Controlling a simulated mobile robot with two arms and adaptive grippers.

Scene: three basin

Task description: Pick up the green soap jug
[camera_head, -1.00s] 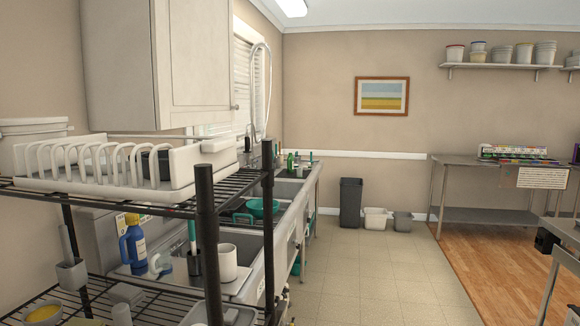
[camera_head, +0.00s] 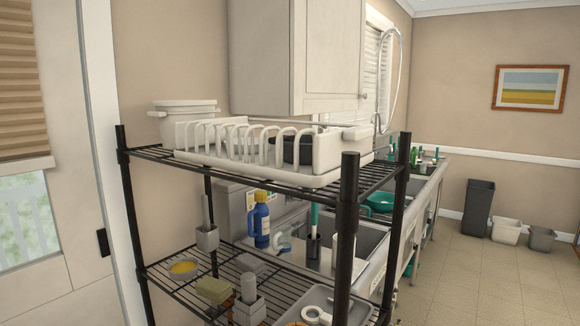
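No jug that is clearly green shows near me. A small green bottle-like item (camera_head: 420,153) stands among other things at the far end of the sink counter; it is too small to tell whether it is the green soap jug. A blue jug with a yellow cap and a label (camera_head: 261,222) stands upright by the near sink, seen through the wire rack. Neither of my grippers is in view.
A black wire rack (camera_head: 349,200) stands close in front, with a white dish rack (camera_head: 190,160) on top. Its lower shelf holds a yellow-filled bowl (camera_head: 184,268), a sponge-like block (camera_head: 213,289) and a tray. Free floor (camera_head: 470,275) lies at the right, before a dark bin (camera_head: 478,208).

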